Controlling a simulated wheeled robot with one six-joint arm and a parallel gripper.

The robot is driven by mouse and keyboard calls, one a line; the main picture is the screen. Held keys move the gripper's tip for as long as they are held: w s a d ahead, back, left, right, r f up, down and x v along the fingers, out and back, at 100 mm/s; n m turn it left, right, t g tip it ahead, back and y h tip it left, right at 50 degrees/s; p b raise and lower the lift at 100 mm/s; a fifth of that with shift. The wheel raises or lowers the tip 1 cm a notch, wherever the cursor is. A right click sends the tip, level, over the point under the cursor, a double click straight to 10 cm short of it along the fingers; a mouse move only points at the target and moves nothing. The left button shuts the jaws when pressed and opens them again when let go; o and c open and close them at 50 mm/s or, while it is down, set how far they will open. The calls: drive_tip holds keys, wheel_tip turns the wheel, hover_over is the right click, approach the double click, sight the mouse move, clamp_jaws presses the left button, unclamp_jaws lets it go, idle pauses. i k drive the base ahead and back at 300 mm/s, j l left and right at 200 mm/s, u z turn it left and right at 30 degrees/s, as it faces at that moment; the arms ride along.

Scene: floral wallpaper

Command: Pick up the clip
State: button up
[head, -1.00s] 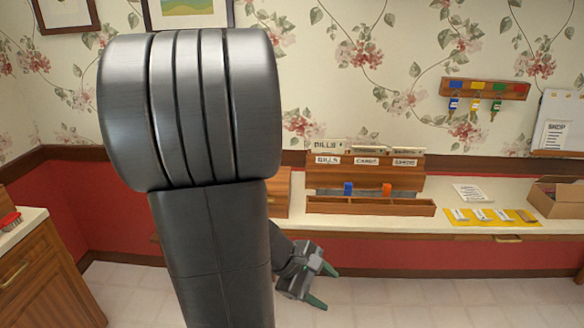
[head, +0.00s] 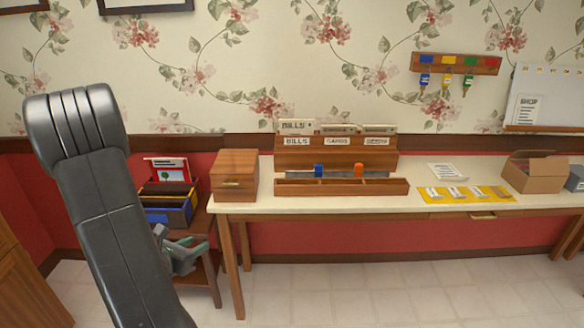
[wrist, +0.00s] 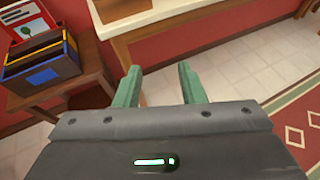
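A small blue clip-like piece (head: 318,170) and a small orange clip-like piece (head: 359,170) stand at the wooden organizer (head: 340,187) on the long table; I cannot tell which one is the clip, or exactly how they are attached. My gripper (head: 188,252) is low at the left of the table, in front of the side stand, well away from both pieces. In the wrist view its two green fingers (wrist: 158,76) are apart with nothing between them. Neither piece is identifiable in the wrist view.
The long table (head: 240,207) also bears a wooden box (head: 234,176), a yellow mat (head: 490,190) with labels, and an open cardboard box (head: 535,175). A file holder (head: 172,213) sits on the side stand. Key hooks (head: 455,63) hang on the wall. The floor in front is clear.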

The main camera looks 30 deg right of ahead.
sight(319, 169)
drive_tip(key=l+u, duration=0.35)
drive_tip(key=l, duration=0.8)
drive_tip(key=l+u, duration=0.4)
drive_tip(key=l, duration=0.8)
drive_tip(key=k+l, duration=0.1)
drive_tip(key=l, duration=0.55)
drive_tip(key=k+l, duration=0.1)
drive_tip(key=l, duration=0.6)
